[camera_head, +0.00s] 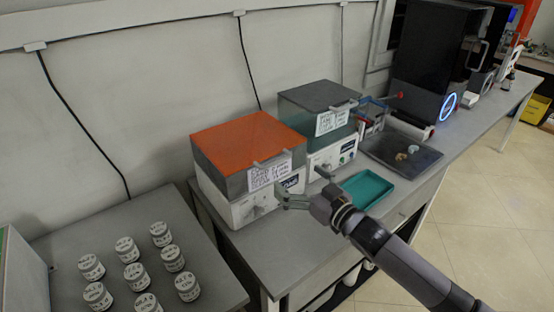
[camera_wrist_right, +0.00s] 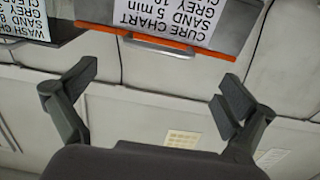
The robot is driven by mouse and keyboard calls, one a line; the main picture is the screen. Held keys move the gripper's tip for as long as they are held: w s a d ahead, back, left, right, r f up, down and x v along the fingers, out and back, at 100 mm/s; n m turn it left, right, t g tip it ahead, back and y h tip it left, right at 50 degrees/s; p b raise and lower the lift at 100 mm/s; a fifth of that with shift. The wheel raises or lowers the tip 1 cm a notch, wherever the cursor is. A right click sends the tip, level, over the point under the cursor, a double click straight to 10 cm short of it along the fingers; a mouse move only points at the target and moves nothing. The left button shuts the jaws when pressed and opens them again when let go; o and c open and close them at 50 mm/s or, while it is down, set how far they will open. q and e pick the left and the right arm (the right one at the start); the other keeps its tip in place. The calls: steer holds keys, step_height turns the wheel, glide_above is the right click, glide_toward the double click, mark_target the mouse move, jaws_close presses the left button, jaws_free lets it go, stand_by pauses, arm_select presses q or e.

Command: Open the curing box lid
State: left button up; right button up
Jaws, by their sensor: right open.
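The curing box (camera_head: 236,212) has a white base, a grey upper part and an orange-topped lid (camera_head: 246,140) that lies flat and closed. A handle sticks out at the lid's front edge, above a white label (camera_head: 270,172). In the right wrist view the label (camera_wrist_right: 180,18), reading "CURE CHART", appears upside down beside an orange edge strip (camera_wrist_right: 180,47). My right gripper (camera_head: 282,197) is in front of the box's lower front, below the label. In the wrist view its fingers (camera_wrist_right: 158,88) are wide apart with nothing between them. My left gripper is not seen.
A grey-lidded wash box (camera_head: 318,96) stands just right of the curing box. A teal tray (camera_head: 367,189) and a dark tray (camera_head: 402,152) lie farther right on the bench. Several labelled jars (camera_head: 132,272) stand on the left table. The space above the orange lid looks clear.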

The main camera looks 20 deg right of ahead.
mark_target(277, 162)
steer(key=p+x, duration=0.1)
steer(key=x, duration=0.8)
steer(key=shift+c, duration=0.4)
